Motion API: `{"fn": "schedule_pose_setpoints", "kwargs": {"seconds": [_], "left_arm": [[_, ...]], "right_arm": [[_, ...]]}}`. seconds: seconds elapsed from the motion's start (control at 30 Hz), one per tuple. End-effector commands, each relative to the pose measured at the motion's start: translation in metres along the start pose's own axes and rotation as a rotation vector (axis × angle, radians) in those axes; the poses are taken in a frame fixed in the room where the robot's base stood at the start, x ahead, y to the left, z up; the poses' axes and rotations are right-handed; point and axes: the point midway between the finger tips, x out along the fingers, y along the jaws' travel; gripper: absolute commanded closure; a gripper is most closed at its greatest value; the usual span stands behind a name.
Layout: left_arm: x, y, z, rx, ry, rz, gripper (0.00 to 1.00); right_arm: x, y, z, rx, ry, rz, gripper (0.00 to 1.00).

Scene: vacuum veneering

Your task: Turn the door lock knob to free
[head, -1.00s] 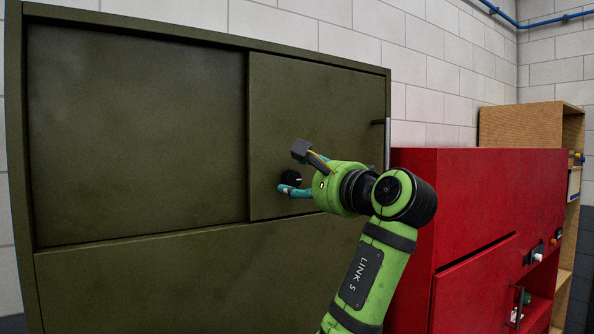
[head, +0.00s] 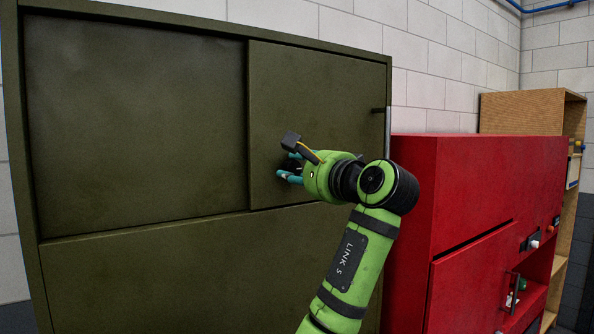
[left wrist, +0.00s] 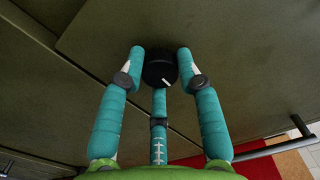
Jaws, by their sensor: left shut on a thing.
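The door lock knob (left wrist: 160,68) is a round black knob on the olive-green sliding door (head: 340,110). In the left wrist view a short white mark on its face lies near the lower edge, slanted slightly right. My left gripper (head: 287,169) is at the door with its teal fingers around the knob. In the left wrist view the left gripper (left wrist: 160,75) has one finger on each side of the knob and a third below; it is shut on the knob. In the head view the fingers mostly hide the knob. My right gripper is out of view.
The olive cabinet (head: 180,270) has a recessed panel left of the door. A dark handle (head: 378,110) sticks out at the door's right edge. A red cabinet (head: 480,200) stands close on the right, with a wooden shelf unit (head: 520,112) behind it.

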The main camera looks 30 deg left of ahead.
Motion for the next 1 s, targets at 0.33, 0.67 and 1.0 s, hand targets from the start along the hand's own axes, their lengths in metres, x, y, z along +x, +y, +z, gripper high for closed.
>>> {"fn": "schedule_pose_setpoints", "kwargs": {"seconds": [0.33,0.67,1.0], "left_arm": [[0.0,0.002,0.0,-0.187,0.002,-0.001,0.98],[0.0,0.001,0.0,-0.494,0.002,-0.001,0.98],[0.0,0.0,0.0,-0.816,0.002,-0.001,0.98]], "right_arm": [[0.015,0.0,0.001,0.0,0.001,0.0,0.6],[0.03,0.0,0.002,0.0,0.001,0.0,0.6],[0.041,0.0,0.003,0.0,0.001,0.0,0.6]]}}
